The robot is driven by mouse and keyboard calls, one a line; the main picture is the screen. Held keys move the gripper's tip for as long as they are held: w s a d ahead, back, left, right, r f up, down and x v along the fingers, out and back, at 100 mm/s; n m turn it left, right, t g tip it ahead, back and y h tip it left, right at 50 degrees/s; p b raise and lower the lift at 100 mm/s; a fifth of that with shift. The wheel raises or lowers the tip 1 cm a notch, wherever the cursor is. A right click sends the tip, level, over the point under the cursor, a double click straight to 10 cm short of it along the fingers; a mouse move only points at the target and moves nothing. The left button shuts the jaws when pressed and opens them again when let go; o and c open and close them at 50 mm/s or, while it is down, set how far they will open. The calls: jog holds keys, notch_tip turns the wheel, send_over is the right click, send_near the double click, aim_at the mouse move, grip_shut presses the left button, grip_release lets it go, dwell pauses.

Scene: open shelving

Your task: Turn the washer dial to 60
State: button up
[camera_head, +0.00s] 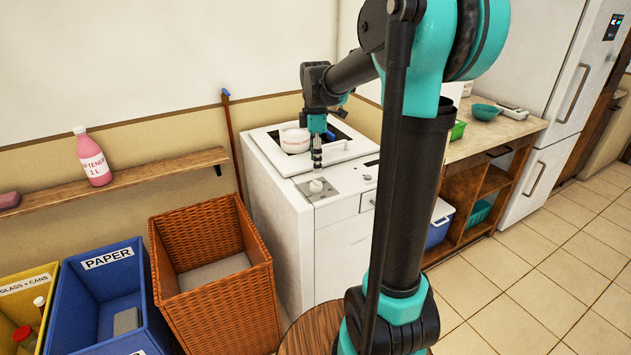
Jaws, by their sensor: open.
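The white washer (335,262) stands against the wall, with a round white bowl-like thing (295,140) in the opening in its top. The washer dial (317,187) is a small pale knob on a grey plate at the front left of its top. My gripper (317,168) is open, points down and is just above the dial; I cannot tell whether it touches it. The dial's markings and setting are too small to read. My arm hides part of the washer's right side.
A woven basket (222,318), a blue paper bin (147,310) and a yellow bin (22,284) stand left of the washer. A shelf (130,183) holds a pink bottle (94,160). A counter (495,136) and a fridge (530,195) are right. The tiled floor is clear.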

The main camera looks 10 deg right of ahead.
aim_at(316, 181)
notch_tip(316, 181, down, 8)
jog(key=shift+f, duration=0.1)
dwell(0.4)
jog(key=c, duration=1.2)
